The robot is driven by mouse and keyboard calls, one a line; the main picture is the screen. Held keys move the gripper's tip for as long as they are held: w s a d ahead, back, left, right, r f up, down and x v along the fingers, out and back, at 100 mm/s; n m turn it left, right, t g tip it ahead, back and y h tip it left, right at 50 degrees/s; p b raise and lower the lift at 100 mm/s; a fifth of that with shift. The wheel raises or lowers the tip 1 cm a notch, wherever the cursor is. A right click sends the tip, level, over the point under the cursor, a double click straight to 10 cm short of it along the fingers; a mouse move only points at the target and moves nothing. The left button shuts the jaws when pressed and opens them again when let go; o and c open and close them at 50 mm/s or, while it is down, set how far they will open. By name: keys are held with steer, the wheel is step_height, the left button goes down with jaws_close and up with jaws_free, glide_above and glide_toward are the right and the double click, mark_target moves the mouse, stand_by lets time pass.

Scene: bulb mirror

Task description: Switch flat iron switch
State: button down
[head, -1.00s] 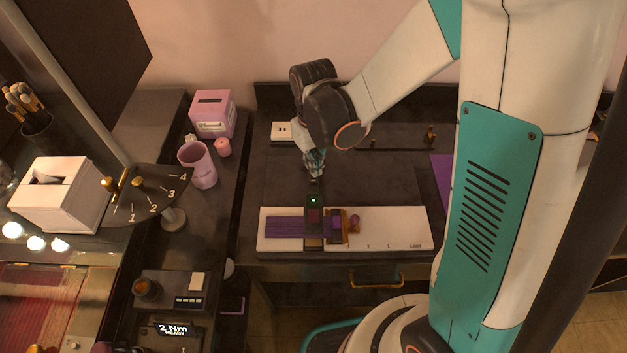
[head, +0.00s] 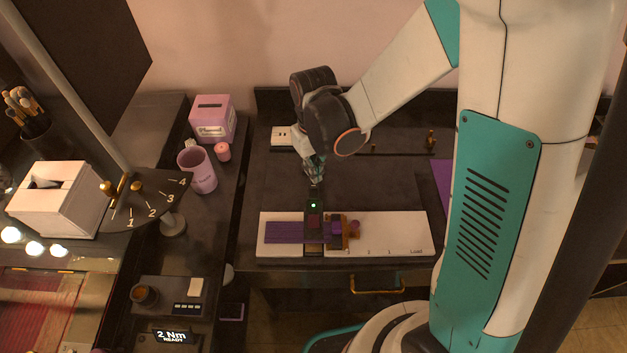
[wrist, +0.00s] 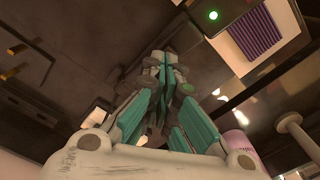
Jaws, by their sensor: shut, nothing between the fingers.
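A dark device with a lit green light (head: 313,205), which looks like the flat iron, lies across a white board (head: 390,232). A reddish patch (head: 314,221) shows on it below the light. A ribbed purple pad (head: 282,232) lies at its left. My gripper (head: 316,184) points down just behind the light end, its fingers closed and empty. I cannot tell whether it touches the device. In the wrist view the shut fingers (wrist: 163,62) are apart in the picture from the green light (wrist: 213,15). The switch itself is too small to make out.
A purple and gold piece (head: 346,229) sits right of the device on the board. A pink mug (head: 198,170), pink box (head: 212,118) and numbered dial (head: 140,205) stand to the left. The dark desk between gripper and back wall is mostly clear.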

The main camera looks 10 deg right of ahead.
steer(key=shift+f+b, duration=1.85)
steer(key=shift+f, duration=0.25)
stand_by(1.5)
steer(key=shift+r, duration=0.2)
steer(key=shift+r+p, duration=2.35)
steer(key=shift+r, duration=1)
steer(key=shift+r, duration=0.1)
steer(key=shift+d+r, duration=0.15)
steer(key=shift+r, duration=0.1)
steer(key=s+d+r+m+t+b, duration=0.3)
steer(key=s+d+r+t+b, duration=0.2)
steer(key=s+r, duration=0.7)
steer(key=shift+s+d+m+t+b, duration=0.3)
steer(key=shift+d+t, duration=0.8)
steer(key=shift+d, duration=1.2)
